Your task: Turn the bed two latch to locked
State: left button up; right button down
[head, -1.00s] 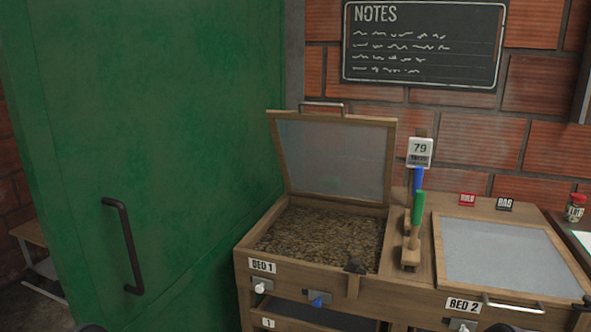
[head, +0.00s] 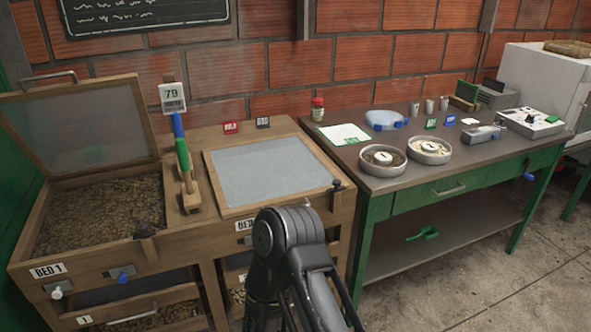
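Bed two is the right-hand wooden bed, with its translucent lid (head: 272,170) closed. Its BED 2 label (head: 243,226) is partly covered by my dark arm, which rises from the bottom middle in front of the bed. A small dark fitting (head: 337,186), which looks like the latch, stands at the lid's front right corner; its setting is too small to tell. The rest of bed two's front is largely hidden by the arm. No fingers of either gripper show.
Bed one (head: 95,250) at left has its lid (head: 85,130) propped open. A green-framed table (head: 445,190) with bowls, a jar (head: 317,110) and devices is at right. Concrete floor (head: 480,270) is free at lower right.

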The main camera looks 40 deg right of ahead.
aim_at(337, 183)
jog(key=z, duration=1.65)
